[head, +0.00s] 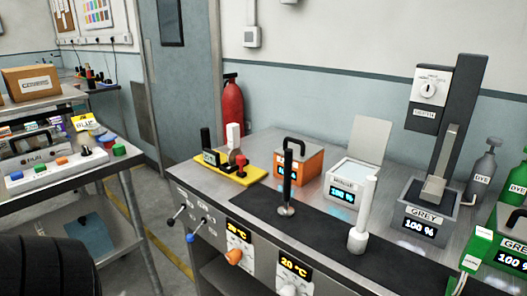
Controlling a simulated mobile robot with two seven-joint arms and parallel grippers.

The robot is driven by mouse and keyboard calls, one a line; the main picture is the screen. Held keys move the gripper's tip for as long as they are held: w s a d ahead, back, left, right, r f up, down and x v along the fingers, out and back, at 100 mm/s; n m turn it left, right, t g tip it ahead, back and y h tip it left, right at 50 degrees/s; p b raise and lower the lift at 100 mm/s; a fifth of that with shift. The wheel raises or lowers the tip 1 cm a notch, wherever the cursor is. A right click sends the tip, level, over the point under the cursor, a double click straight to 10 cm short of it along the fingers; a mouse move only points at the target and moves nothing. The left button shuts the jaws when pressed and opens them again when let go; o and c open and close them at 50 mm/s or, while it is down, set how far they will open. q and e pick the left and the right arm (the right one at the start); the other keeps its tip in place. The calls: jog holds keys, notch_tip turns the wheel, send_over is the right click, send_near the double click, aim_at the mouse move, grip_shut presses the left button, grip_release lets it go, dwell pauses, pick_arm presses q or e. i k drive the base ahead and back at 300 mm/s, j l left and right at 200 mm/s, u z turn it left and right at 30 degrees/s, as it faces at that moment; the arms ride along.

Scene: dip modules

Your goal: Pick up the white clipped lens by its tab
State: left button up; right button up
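A yellow tray (248,178) stands at the back left of the metal workbench. A small white upright piece (233,133) stands on it and looks like the white clipped lens, but its lens and tab are too small to make out. A black upright piece (206,140) and a red piece (241,160) stand close beside it, partly in front of it. Neither of my grippers shows, so nothing is seen touching the white piece.
Behind the black mat (320,226) stand an orange box (299,160), a white lidded box (345,183) and a grey bath (424,210) under a tall column. A black rod (288,180) and white rod (363,215) rise from the mat. A side cart (70,178) is at left.

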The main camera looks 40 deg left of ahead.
aim_at(233, 130)
jog(key=k+l+u, duration=0.1)
jog(key=u, duration=1.55)
jog(key=i+j+u, duration=0.25)
jog(key=i+l, duration=0.05)
jog(key=l, duration=0.05)
